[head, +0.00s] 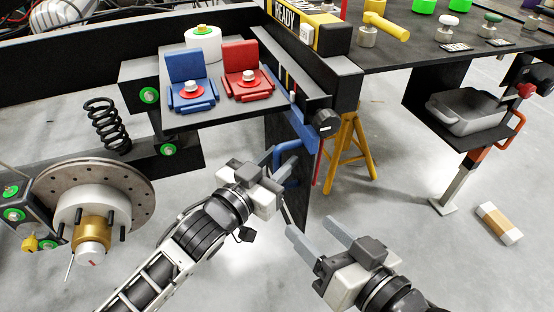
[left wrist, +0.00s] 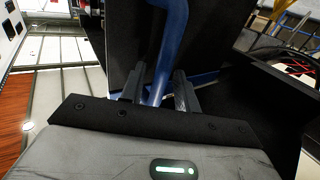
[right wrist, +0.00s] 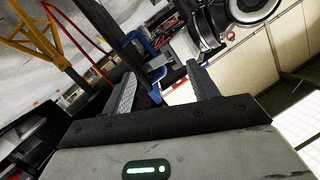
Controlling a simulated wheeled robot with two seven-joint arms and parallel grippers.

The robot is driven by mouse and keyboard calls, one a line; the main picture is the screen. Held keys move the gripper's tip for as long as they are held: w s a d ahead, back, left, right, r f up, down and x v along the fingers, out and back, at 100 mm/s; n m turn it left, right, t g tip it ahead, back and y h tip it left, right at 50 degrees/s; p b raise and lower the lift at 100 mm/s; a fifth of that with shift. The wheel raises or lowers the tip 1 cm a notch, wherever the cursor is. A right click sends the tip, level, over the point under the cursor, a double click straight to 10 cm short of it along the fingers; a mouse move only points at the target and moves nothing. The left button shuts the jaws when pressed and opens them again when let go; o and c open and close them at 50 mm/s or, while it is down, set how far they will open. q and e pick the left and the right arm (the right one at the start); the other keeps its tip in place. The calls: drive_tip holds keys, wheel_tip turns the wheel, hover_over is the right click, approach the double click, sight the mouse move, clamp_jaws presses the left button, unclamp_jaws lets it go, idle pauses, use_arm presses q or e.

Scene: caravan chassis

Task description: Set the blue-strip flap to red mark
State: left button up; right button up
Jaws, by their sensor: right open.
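A dark flap panel (head: 300,198) hangs upright below the chassis rail in the head view. A blue bent bar (head: 303,131) runs along it. In the left wrist view the blue bar (left wrist: 171,30) passes between my left fingers, in front of the black panel (left wrist: 127,40) with its blue lower edge. My left gripper (head: 284,160) is open around the bar; contact cannot be told. A thin red curved rod (right wrist: 77,38) shows in the right wrist view; whether it is the red mark is unclear. My right gripper (head: 311,228) is open and empty, lower right of the flap.
A black knob (head: 326,122) sits on the rail end above the flap. A yellow stand (head: 350,155) is behind it. Blue (head: 188,75) and red (head: 244,68) seat-like parts are on the chassis. A brake disc (head: 130,185) is at left. Floor at lower right is mostly clear.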

drive_tip(key=shift+r, duration=0.15)
use_arm(q)
drive_tip(key=shift+s+a, duration=0.1)
drive_tip(key=shift+s, duration=0.05)
drive_tip(key=p+v, duration=0.4)
drive_tip(key=v, duration=1.1)
drive_tip(key=shift+s+a, duration=0.15)
drive_tip(key=shift+a, duration=0.05)
use_arm(e)
drive_tip(key=shift+s+d+f+n+g+h, duration=0.2)
drive_tip(key=shift+d+f+n+g+h, duration=0.2)
drive_tip(key=shift+d+f+n+h, duration=0.25)
drive_tip(key=shift+r, duration=0.15)
